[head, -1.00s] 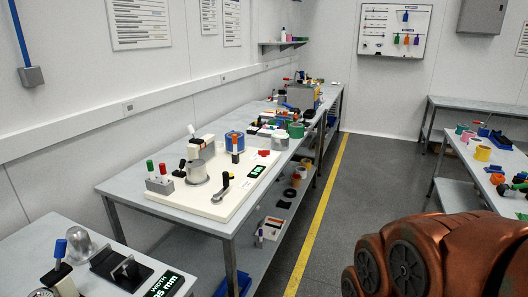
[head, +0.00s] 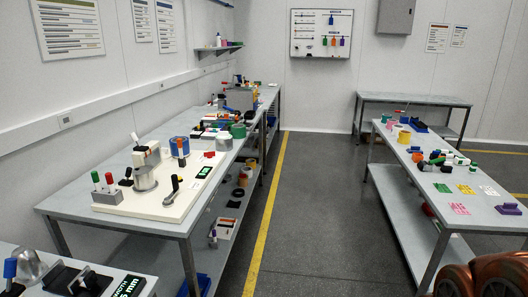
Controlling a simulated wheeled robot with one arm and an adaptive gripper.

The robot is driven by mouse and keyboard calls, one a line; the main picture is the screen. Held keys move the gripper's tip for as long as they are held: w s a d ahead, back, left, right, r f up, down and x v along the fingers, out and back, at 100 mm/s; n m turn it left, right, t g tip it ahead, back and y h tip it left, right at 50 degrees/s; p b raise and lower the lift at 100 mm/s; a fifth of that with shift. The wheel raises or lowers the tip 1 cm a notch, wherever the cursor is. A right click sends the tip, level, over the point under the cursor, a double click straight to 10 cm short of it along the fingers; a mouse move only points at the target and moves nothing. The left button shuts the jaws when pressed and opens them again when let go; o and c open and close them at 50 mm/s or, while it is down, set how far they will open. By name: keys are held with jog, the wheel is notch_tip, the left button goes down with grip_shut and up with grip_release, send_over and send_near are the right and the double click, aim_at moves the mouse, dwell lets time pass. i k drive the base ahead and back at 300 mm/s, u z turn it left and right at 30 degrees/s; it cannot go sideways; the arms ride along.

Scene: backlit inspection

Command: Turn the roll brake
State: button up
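No part in view is clearly marked as the roll brake. On the left bench, a white base plate (head: 175,210) carries a grey cylinder (head: 143,178), a black lever (head: 174,186) and a grey block with red- and green-topped levers (head: 106,190). A small green display (head: 204,172) sits at its right. At the bottom left, a nearer station has a blue-knobbed lever (head: 10,268), a grey dome (head: 30,266), a black clamp-like part (head: 86,280) and a width display (head: 130,286). My gripper is not in view; only a copper-coloured part of my body shows at the bottom right.
A long bench (head: 60,205) runs along the left wall, with a lower shelf. A second bench (head: 465,200) with small coloured parts stands at right, and an empty-looking one (head: 415,99) at the back. The grey floor between them is clear, with a yellow line (head: 262,225).

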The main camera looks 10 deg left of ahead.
aim_at(210, 155)
jog(key=z, duration=0.15)
jog(key=i, duration=2.4)
jog(key=u, duration=1.75)
jog(key=i, duration=1.05)
jog(key=u, duration=0.9)
